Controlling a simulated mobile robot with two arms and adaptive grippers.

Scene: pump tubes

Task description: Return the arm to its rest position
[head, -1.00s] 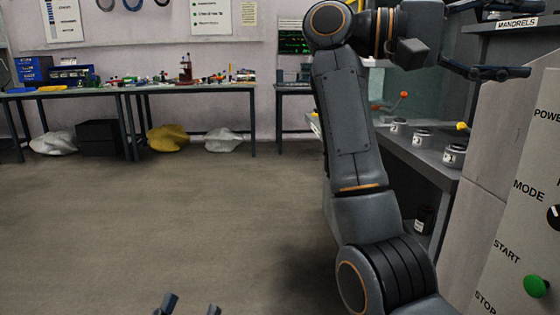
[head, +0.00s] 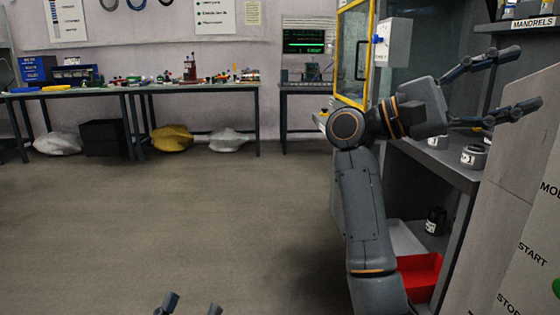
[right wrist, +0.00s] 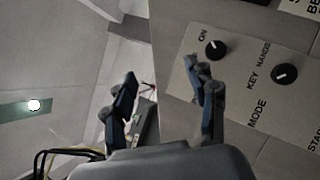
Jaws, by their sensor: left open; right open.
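My right arm rises from the bottom right of the head view and bends at the elbow. Its gripper (head: 518,88) points right with its two fingers spread wide and nothing between them. It is beside the shelf of mandrels and above the grey control panel's top edge. The right wrist view also shows the open right gripper (right wrist: 162,95), with the panel behind its right finger. My left gripper (head: 188,306) shows only as two separated fingertips at the bottom edge of the head view, open and empty.
The control panel (head: 528,190) stands close at the right, with a knob (right wrist: 216,50) near the right gripper. White-labelled containers (head: 474,157) stand on the grey shelf. A red bin (head: 420,278) is below. A yellow-framed door (head: 353,60) stands behind the arm. The floor (head: 170,220) is clear.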

